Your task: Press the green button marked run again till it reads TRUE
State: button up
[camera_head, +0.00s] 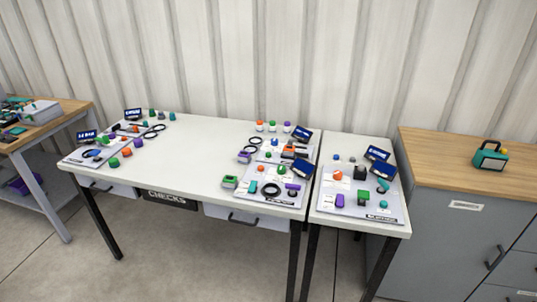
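My gripper is not in this view. Several panels with coloured controls lie on the white tables. The front middle panel (247,195) has a green round part (282,169) beside a tilted blue display (302,166). The lettering is too small to read, so I cannot tell which green part is marked run again or what any display reads.
The middle of the long white table (195,150) is clear. A narrow gap separates it from the small right table. A grey cabinet (450,235) with a wooden top and a teal device (491,156) stands at right. A wooden bench (55,115) stands at left. A corrugated wall is behind.

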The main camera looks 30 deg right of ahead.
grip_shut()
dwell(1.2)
